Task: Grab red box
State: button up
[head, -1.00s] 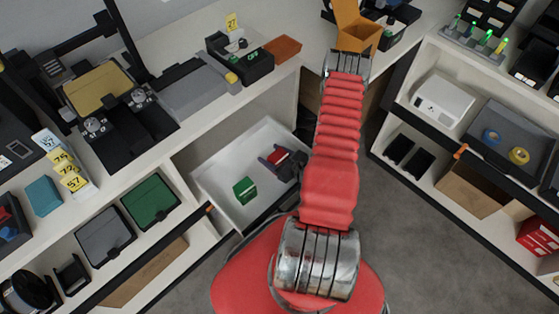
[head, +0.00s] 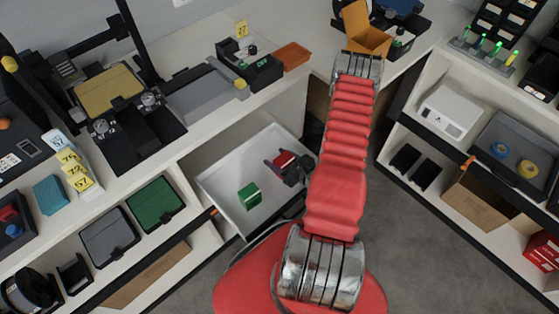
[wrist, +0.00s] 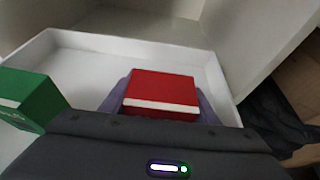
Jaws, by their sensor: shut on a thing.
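The red box (wrist: 161,90) is small, with a white band along its near edge in the wrist view. In the head view the red box (head: 284,159) is between the fingers of my gripper (head: 280,163). My gripper (wrist: 161,100) is shut on the red box, with its purple-grey fingers at the box's sides. Box and gripper are at the white open drawer (head: 225,179). I cannot tell whether the box touches the drawer floor. A green box (head: 249,195) lies in the drawer to the left of the red box; it also shows in the wrist view (wrist: 33,98).
The drawer's walls (wrist: 110,38) surround the gripper. A white counter (head: 205,125) with machines stands behind and left. A shelf unit with a white device (head: 449,110) stands at the right. An orange open carton (head: 361,38) sits on the far counter. Grey floor is clear at lower right.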

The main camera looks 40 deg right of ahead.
notch_tip(320, 180, up, 8)
dwell(0.5)
jog(key=shift+f, duration=0.1)
dwell(0.4)
